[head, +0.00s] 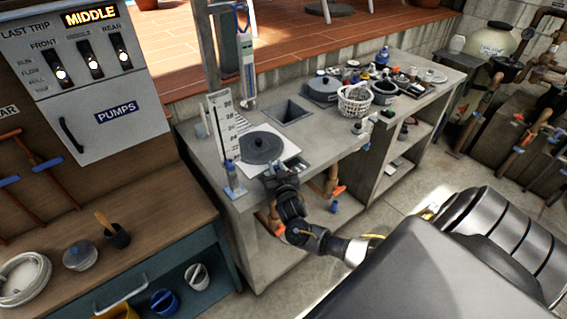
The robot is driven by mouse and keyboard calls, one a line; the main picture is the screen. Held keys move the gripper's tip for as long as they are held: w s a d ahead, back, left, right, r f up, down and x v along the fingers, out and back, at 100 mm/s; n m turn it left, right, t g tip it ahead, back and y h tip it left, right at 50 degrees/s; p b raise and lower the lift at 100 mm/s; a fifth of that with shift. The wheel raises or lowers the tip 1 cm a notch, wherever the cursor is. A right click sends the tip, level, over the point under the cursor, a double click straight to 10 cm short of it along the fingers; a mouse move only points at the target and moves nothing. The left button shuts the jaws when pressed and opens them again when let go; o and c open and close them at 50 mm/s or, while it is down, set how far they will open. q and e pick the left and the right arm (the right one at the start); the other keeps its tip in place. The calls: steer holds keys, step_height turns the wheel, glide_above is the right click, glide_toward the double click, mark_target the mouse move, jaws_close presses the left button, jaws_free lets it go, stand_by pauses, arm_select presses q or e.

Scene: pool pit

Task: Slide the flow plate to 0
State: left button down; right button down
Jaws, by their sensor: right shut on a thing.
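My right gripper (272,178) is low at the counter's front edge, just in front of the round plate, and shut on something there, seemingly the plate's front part. Its fingertips and the grip are too small and dark to see clearly. I cannot read the plate's setting. My left gripper is not in view.
A blue-capped bottle (232,175) stands close left of my right gripper. A square opening (287,111), a white basket (354,101) and several small items lie farther along the counter. A pump control box (90,75) hangs at left above a wooden bench (150,221).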

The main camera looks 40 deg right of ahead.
steer(key=shift+a, duration=1)
steer(key=shift+f, duration=0.1)
steer(key=c, duration=1.5)
jaws_free()
steer(key=shift+c, duration=0.2)
steer(key=shift+o, duration=1)
steer(key=shift+a, duration=0.1)
